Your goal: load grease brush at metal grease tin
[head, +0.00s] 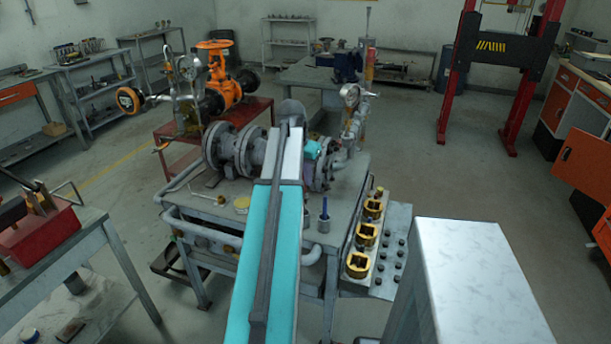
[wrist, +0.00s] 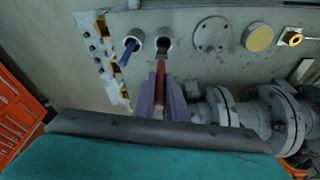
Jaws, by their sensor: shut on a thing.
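My gripper (wrist: 160,98), with purple fingers, is shut on the red-brown handle of the grease brush (wrist: 160,75) in the wrist view. The brush's far end is at the dark mouth of a round metal cup (wrist: 165,42); I cannot tell how far inside it reaches. A yellow-topped round tin (wrist: 260,38), which looks like the grease tin, stands to the right, past a grey disc (wrist: 210,36). The tin also shows in the head view (head: 242,205), left of my arm. My arm hides the held brush in the head view.
A blue-handled tool (wrist: 128,52) stands in a neighbouring cup. Flanged pipes and the valve (head: 235,150) fill the rear of the bench (head: 345,185). A rack with brass pieces (head: 366,235) is at the bench's right.

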